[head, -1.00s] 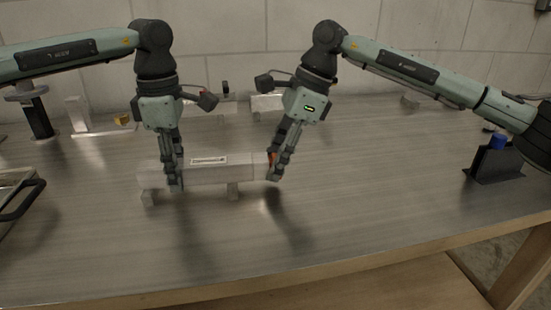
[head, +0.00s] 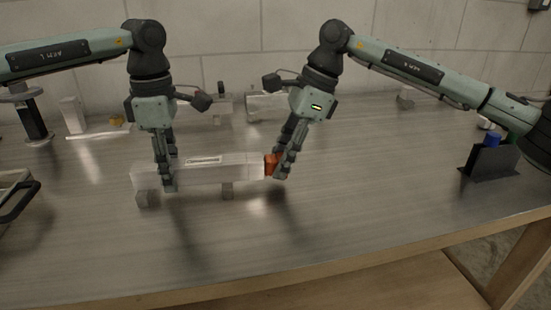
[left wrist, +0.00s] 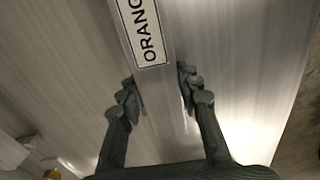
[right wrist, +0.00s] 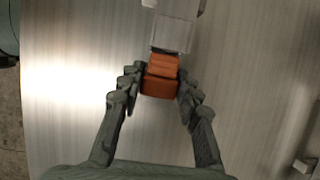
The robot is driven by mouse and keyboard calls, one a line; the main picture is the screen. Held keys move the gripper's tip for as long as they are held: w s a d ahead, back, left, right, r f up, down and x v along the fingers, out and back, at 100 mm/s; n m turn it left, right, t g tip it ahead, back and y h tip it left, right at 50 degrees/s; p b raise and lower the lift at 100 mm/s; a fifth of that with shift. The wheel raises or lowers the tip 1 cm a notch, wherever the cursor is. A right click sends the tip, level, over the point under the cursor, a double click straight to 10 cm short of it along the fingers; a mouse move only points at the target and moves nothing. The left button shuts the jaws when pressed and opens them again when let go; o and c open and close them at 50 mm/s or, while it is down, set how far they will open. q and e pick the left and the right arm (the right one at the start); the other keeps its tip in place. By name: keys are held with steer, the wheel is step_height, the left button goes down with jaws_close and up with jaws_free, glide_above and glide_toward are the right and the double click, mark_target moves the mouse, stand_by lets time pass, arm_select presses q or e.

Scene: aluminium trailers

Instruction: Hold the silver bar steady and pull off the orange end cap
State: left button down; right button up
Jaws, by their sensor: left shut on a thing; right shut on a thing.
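The silver bar (head: 235,170) lies level on short supports on the metal table, with a white label on it. My left gripper (head: 166,186) is shut across its left part; in the left wrist view the fingers flank the bar (left wrist: 155,88) below the label, which reads "ORANG" before the frame edge. The orange end cap (head: 270,164) is at the bar's right end. My right gripper (head: 281,176) is shut on it. In the right wrist view the cap (right wrist: 160,86) shows a narrower orange section toward the silver end (right wrist: 172,33); I cannot tell whether this still sits inside.
A dark holder (head: 490,161) with a blue-topped item (head: 492,139) stands at the right. A tray with a black handle (head: 18,203) is at the left edge. Silver pieces stand at the back. The table front and the area right of the cap are clear.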

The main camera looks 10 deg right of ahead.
steer(key=shift+d, duration=0.2)
arm_select(q)
steer(key=shift+d, duration=0.1)
arm_select(e)
steer(key=shift+s+d, duration=0.1)
steer(key=shift+d, duration=0.25)
steer(key=shift+d, duration=0.25)
steer(key=shift+d, duration=0.45)
steer(key=shift+r, duration=0.15)
step_height(320, 180, up, 9)
stand_by(1.0)
